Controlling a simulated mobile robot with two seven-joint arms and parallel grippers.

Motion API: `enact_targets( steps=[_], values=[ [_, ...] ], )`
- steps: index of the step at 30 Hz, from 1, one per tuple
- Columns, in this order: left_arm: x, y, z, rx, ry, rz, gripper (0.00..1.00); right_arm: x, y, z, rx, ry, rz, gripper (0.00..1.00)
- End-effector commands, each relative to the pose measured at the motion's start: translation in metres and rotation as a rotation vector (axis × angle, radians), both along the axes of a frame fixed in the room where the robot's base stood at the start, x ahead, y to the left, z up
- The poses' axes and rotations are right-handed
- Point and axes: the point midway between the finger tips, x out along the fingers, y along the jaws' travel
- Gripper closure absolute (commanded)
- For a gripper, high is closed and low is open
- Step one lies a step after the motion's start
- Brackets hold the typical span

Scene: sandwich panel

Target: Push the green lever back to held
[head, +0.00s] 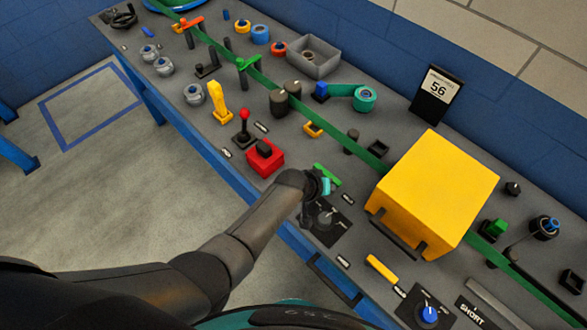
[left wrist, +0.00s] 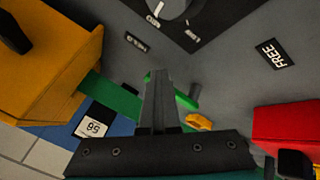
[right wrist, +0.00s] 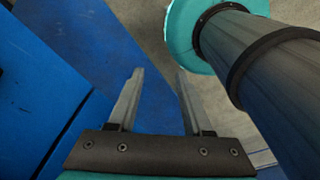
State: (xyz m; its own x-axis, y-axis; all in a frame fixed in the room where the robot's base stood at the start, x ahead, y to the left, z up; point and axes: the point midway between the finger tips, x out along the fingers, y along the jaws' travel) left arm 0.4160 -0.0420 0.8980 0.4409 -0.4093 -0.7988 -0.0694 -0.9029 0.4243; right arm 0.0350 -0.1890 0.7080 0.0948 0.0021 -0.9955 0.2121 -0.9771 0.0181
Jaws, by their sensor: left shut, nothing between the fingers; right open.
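The green lever (head: 327,172) stands on the grey bench between the red box and the large yellow box. In the left wrist view the lever (left wrist: 187,100) shows as a short green bar just right of my fingers. My left gripper (left wrist: 160,75) is shut and empty beside it; I cannot tell whether they touch. In the head view my left wrist partly covers this spot. A HELD label (left wrist: 137,42) lies on the yellow-box side and a FREE label (left wrist: 277,55) on the red-box side.
A black dial plate (head: 325,222) sits in front of the lever. The red box (head: 266,160) with a black knob is to its left, the large yellow box (head: 437,190) to its right. A yellow bracket (head: 313,129) is behind. A blue panel (right wrist: 70,60) is left of my right gripper.

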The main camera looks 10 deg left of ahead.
Motion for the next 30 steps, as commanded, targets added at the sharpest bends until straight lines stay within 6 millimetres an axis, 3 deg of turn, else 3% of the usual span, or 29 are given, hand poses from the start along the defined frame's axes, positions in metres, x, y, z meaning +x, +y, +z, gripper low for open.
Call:
enact_targets(
  steps=[23, 30],
  values=[
    [0.002, -0.006, 0.003, -0.010, -0.006, -0.003, 1.00, -0.001, 0.002, 0.001, 0.002, 0.003, 0.001, 0.50],
    [0.001, -0.007, 0.014, -0.011, -0.008, -0.002, 1.00, -0.001, 0.001, 0.012, 0.000, 0.002, 0.002, 0.50]
  ],
)
